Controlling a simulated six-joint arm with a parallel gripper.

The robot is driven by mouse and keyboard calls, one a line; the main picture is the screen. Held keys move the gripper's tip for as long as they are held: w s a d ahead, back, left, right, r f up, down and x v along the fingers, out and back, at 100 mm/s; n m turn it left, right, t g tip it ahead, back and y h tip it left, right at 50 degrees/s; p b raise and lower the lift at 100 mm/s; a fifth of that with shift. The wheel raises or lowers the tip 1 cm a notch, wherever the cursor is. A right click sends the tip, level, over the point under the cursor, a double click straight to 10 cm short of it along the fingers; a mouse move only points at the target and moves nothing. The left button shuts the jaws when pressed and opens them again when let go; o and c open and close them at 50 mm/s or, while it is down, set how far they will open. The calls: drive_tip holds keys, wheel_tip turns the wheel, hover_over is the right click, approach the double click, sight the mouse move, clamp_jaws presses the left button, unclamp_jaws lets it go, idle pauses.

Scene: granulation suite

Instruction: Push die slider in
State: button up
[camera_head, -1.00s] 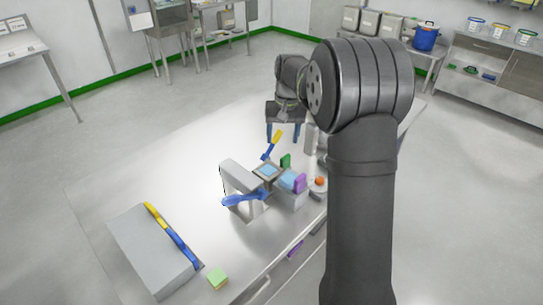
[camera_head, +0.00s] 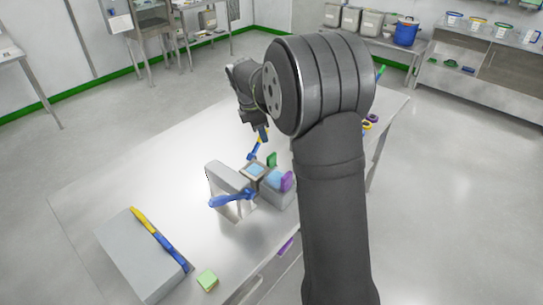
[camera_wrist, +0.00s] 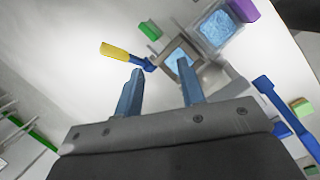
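A small press stands on the steel table, with a grey upright block (camera_head: 225,180) and a blue lever (camera_head: 232,198). Beside it is a square frame with a pale blue centre (camera_head: 253,170), also seen in the wrist view (camera_wrist: 170,66). A handle with a yellow grip (camera_wrist: 118,50) and blue shaft runs to this frame; it looks like the die slider's handle. My gripper (camera_wrist: 162,84) is open and empty, its blue fingers apart. In the wrist view the left fingertip lies near the blue shaft; contact cannot be told. In the head view my wrist hides most of the fingers.
A pale blue-filled bin with a purple tab (camera_head: 287,181) adjoins the frame, and a green tab (camera_head: 272,159) stands behind. A grey box (camera_head: 132,256) with a yellow-and-blue handle and a green block (camera_head: 207,280) lie at the front. The table's left part is clear.

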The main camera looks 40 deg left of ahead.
sight(271, 155)
drive_tip(key=w+f+n, duration=0.2)
drive_tip(key=f, duration=0.3)
drive_tip(key=w+a+f+n, duration=0.1)
drive_tip(key=w+f+n, duration=0.1)
drive_tip(key=f, duration=0.3)
drive_tip(key=w+f+n+t, duration=0.1)
drive_tip(key=w+f+n, duration=0.1)
drive_tip(key=f, duration=0.3)
drive_tip(key=shift+w+a+f+n, duration=0.15)
drive_tip(key=shift+w+f+n, duration=0.1)
drive_tip(key=shift+n, duration=0.15)
clamp_jaws()
